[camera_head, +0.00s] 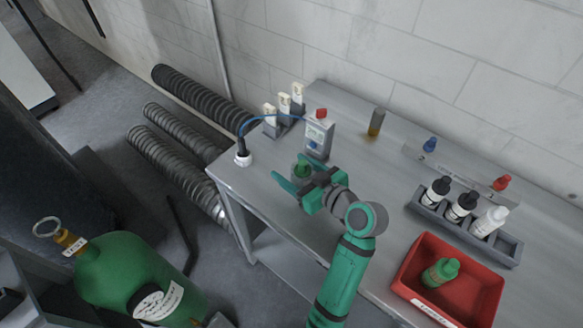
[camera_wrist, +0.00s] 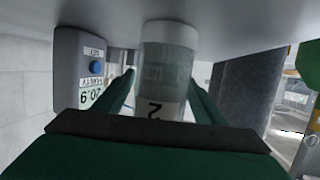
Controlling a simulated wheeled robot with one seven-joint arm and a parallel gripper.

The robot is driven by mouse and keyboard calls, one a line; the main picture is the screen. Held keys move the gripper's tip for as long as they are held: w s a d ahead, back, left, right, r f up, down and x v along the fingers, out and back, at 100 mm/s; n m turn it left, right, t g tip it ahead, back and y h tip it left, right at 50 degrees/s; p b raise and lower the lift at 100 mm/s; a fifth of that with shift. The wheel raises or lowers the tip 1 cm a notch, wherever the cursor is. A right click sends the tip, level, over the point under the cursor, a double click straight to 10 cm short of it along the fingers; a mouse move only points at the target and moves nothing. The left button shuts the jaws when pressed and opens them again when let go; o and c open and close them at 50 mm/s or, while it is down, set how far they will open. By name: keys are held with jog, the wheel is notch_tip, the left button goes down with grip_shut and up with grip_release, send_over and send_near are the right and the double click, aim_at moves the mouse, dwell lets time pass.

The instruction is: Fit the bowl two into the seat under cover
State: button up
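A clear-walled round bowl with a white label reading "2" (camera_wrist: 165,60) is between my two fingers in the wrist view, which is upside down. A grey unit with a red top (camera_head: 318,136) stands just behind; the wrist view shows a grey unit (camera_wrist: 82,70) with a blue button and a "20.9" display. I cannot make out the seat or cover.
White-topped pieces (camera_head: 284,106) and a small amber bottle (camera_head: 376,122) stand at the back. A bottle rack (camera_head: 465,228) and a red tray (camera_head: 410,272) with a green bottle (camera_head: 440,272) are at the right.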

aim_at(309, 179)
jog(key=shift+r, duration=0.2)
jog(key=v, duration=1.2)
jog(key=shift+w, duration=0.1)
